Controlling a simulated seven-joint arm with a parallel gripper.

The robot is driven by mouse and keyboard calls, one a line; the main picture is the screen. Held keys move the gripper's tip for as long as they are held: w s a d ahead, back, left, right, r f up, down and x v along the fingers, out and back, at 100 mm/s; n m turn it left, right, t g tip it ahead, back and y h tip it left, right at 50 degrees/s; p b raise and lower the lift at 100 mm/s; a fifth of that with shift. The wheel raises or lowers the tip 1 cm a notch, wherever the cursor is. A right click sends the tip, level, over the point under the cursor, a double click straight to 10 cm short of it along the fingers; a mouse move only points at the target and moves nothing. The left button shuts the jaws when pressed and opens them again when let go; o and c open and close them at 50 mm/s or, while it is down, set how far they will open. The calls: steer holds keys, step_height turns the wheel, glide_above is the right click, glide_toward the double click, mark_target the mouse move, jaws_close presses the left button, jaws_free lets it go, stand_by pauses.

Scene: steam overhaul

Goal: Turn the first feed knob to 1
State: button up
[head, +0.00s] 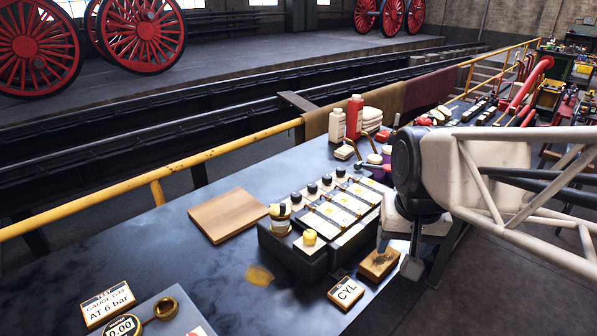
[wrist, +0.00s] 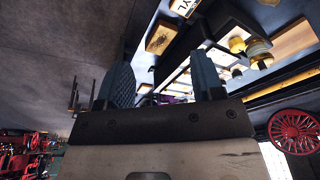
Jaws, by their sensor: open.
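A dark lubricator box (head: 290,262) with cream plates (head: 327,217) along its top stands on the dark bench. Several black knobs (head: 312,188) line its back edge. My gripper (head: 398,253) is open and empty at the box's right side, apart from the knobs. In the wrist view its fingers (wrist: 162,75) stand spread with nothing between them.
A CYL sign (head: 345,292) and a small wooden block (head: 379,264) lie in front of the box. A wooden board (head: 228,214) lies left of it. White and red bottles (head: 354,116) stand behind. A gauge (head: 124,328) is at lower left. A yellow rail (head: 215,150) runs behind the bench.

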steer(key=w+a+m, duration=0.2)
steer(key=w+a, duration=0.1)
steer(key=w, duration=0.7)
steer(key=m+g, duration=0.2)
steer(key=m, duration=0.3)
glide_above(296, 194)
steer(key=f, duration=0.7)
steer(key=shift+s+d+f, duration=0.15)
steer(key=shift+s+d, duration=0.05)
steer(key=shift+d, duration=0.05)
steer(key=shift+w+a+f, duration=0.2)
steer(key=shift+w, duration=0.05)
steer(key=shift+f, duration=3.9)
steer(key=c, duration=0.9)
